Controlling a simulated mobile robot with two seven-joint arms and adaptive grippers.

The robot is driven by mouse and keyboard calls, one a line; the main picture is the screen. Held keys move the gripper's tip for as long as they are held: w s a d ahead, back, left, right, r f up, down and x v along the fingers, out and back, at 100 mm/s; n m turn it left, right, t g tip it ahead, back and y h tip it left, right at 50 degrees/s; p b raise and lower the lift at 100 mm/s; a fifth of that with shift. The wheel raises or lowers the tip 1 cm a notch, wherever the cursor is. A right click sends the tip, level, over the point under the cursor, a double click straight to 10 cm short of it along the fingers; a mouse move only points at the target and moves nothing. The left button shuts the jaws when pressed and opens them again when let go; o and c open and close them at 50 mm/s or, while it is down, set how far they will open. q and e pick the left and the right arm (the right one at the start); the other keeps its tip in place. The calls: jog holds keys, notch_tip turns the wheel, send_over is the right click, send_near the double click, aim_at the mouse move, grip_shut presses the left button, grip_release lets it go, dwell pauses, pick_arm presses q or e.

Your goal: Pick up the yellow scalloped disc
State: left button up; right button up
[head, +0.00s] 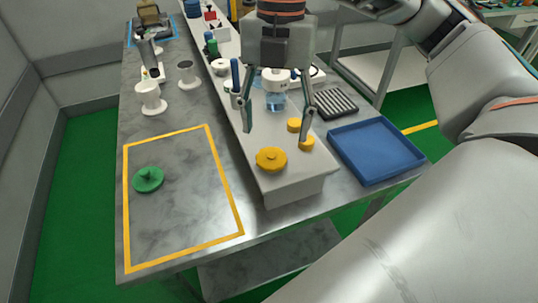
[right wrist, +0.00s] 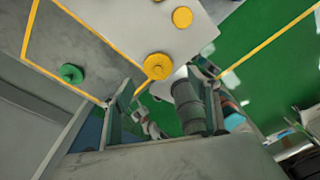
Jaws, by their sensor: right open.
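The yellow scalloped disc (head: 271,159), with a small knob on top, lies near the front end of the raised grey shelf (head: 290,187). In the right wrist view the disc (right wrist: 157,66) shows near the middle, beyond the fingers. My right gripper (head: 276,134) points down with its fingers spread wide, above and slightly behind the disc. It is empty and does not appear to touch the disc. My left gripper is not in view.
Two smaller yellow pieces (head: 294,125) sit close by, near the right finger. A blue tray (head: 375,150) is on the right. A green disc (head: 148,179) lies inside a yellow outline on the left. White cups (head: 150,98) and bottles stand further back.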

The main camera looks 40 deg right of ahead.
aim_at(272, 154)
jog(key=f, duration=0.3)
jog(key=a+f, duration=0.1)
jog(key=f, duration=0.1)
jog(key=shift+s+f, duration=0.15)
jog(key=shift+f, duration=0.2)
jog(key=c, duration=0.9)
